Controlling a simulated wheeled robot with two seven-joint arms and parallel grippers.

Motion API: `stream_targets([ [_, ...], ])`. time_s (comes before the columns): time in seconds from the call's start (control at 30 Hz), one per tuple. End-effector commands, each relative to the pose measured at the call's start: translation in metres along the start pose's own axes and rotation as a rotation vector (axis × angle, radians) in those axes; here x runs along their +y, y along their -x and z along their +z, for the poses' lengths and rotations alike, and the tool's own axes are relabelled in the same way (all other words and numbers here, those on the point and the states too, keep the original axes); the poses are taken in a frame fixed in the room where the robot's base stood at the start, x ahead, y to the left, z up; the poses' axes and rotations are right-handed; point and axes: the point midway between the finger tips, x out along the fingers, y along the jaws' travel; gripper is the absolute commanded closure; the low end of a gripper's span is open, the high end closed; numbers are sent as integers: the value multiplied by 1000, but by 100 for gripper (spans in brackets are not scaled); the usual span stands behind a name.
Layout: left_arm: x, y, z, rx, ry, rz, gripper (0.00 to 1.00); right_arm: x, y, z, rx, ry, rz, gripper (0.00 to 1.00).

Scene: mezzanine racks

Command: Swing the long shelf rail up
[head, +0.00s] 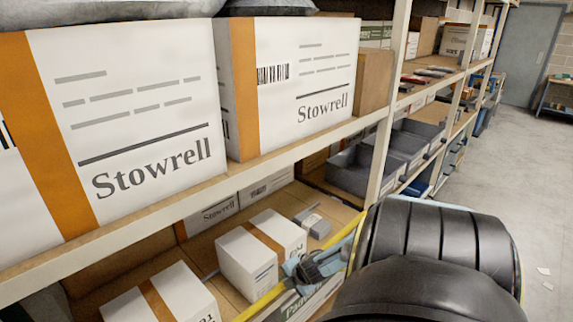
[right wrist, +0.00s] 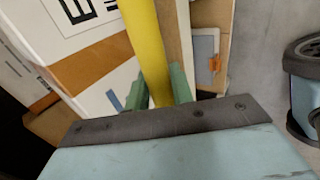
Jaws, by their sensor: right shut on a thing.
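The long yellow shelf rail (head: 262,301) runs slantwise along the front of the lower shelf in the head view. Its middle is partly hidden by my right gripper (head: 315,266), and my black arm covers part of the area at its far end. In the right wrist view the rail (right wrist: 146,42) passes between the green fingers of my right gripper (right wrist: 157,90), which is shut on it. My left gripper is not in view.
White Stowrell boxes (head: 295,85) fill the upper shelf (head: 225,187) above the rail. White boxes with orange bands (head: 262,250) stand on the lower shelf behind it. Grey bins (head: 365,170) sit farther along. The aisle floor (head: 530,185) at right is mostly clear.

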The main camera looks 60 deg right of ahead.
Motion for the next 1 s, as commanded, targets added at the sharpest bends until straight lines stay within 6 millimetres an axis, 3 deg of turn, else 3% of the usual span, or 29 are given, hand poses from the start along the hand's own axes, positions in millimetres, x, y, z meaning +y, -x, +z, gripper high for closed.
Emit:
stream_targets([
  [0.13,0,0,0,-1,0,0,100,0,-1,-2,3,-1,1,100],
  [0.17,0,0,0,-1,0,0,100,0,-1,-2,3,-1,1,73],
  [0.3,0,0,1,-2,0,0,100,0,0,-1,2,-1,2,56],
  [0.67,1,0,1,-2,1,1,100,-1,3,0,0,0,-1,56],
  [1.0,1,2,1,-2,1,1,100,-2,38,1,-1,2,-3,56],
])
